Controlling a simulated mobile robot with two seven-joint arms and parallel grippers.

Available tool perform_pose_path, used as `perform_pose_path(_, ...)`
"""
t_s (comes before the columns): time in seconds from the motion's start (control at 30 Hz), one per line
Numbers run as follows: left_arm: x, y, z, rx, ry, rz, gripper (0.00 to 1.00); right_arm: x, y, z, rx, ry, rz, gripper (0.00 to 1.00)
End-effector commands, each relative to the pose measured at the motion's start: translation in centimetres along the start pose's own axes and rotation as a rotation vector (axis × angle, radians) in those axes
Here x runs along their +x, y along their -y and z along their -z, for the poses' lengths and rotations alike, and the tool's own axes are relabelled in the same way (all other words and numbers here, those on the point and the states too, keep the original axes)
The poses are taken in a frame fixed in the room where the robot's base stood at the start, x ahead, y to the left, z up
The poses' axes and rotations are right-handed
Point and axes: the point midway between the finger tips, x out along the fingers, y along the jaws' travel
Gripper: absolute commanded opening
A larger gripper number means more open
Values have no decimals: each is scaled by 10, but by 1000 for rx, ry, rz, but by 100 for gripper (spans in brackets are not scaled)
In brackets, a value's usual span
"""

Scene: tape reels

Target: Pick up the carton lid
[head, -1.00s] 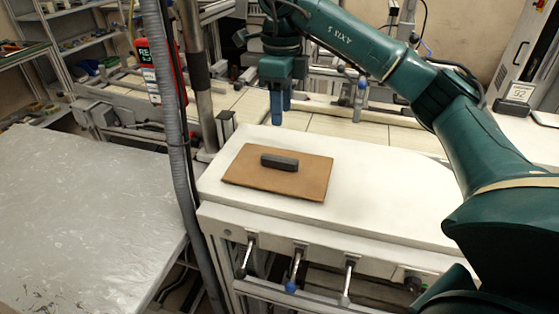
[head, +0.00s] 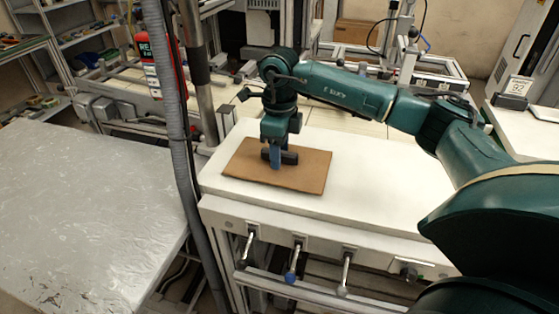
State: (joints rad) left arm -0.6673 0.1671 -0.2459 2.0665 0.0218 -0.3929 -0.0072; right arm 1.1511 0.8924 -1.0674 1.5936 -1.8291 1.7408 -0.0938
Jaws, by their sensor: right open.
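The carton lid (head: 300,178) is a flat brown panel with a dark grey bar handle (head: 290,157) on top. It lies flat on the white worktable, left of the table's middle. My right gripper (head: 275,163) points straight down over the lid, its blue fingers at the handle and hiding part of it. The fingers are open; I cannot tell whether they touch the handle. My left gripper does not show.
The white worktable (head: 390,196) is clear to the right of the lid. Levers stick out of its front below the top. A grey post with a ribbed hose (head: 180,150) stands close at the left. A wide grey table (head: 80,215) is at the far left.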

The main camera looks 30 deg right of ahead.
Motion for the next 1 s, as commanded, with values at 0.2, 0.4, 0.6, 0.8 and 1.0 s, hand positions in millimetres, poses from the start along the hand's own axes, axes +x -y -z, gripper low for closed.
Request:
perform_pose_path(0.2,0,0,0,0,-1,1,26,0,0,0,1,0,0,40)
perform_pose_path(0.4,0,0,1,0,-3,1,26,0,0,0,1,1,0,23)
perform_pose_path(0.6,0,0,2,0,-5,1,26,0,0,0,1,1,0,7)
perform_pose_path(0.8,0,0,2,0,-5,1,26,-1,0,0,1,1,0,0)
perform_pose_path(1.0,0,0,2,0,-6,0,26,-3,0,0,0,2,1,0)
